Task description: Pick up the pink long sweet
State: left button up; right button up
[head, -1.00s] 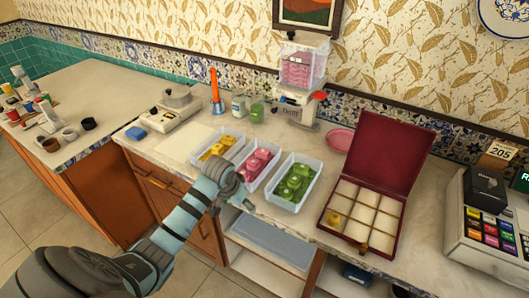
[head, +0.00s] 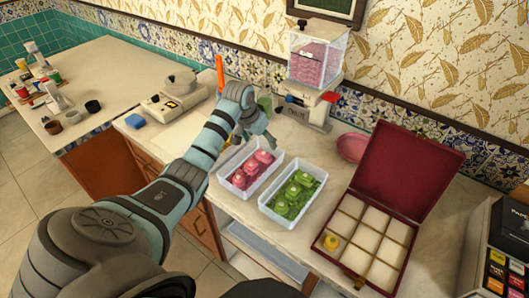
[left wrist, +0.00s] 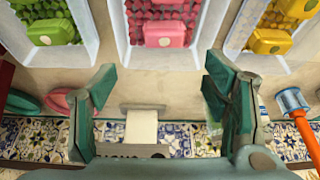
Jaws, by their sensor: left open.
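In the head view, a white tray (head: 228,183) of pink sweets (head: 262,158) stands on the counter. In the left wrist view, a larger pink block-shaped sweet (left wrist: 165,34) lies on small round pink ones, at the top middle. I cannot tell which piece is the long one. My left gripper (head: 258,130) hangs above the counter, behind the pink tray and towards the wall. Its two fingers (left wrist: 162,100) are spread apart with nothing between them, and the pink tray lies beyond them. My right gripper is not in view.
A tray of green sweets (head: 293,194) stands right of the pink one. Yellow sweets (left wrist: 268,41) show in the wrist view; my arm hides them in the head view. A red compartment box (head: 410,165) stands open, holding a yellow sweet (head: 331,243).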

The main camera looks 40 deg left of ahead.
aim_at(265, 151)
pick_arm(q)
jog(key=x, duration=0.3)
jog(key=shift+s+d, duration=0.15)
jog(key=x, duration=0.2)
jog(key=b+x, duration=0.1)
jog(key=x, duration=0.1)
jog(key=b+x, duration=0.1)
jog(key=x, duration=0.1)
jog(key=shift+a+f, duration=0.1)
jog(key=shift+a, duration=0.3)
jog(key=shift+c, duration=1)
jog(key=c, duration=0.9)
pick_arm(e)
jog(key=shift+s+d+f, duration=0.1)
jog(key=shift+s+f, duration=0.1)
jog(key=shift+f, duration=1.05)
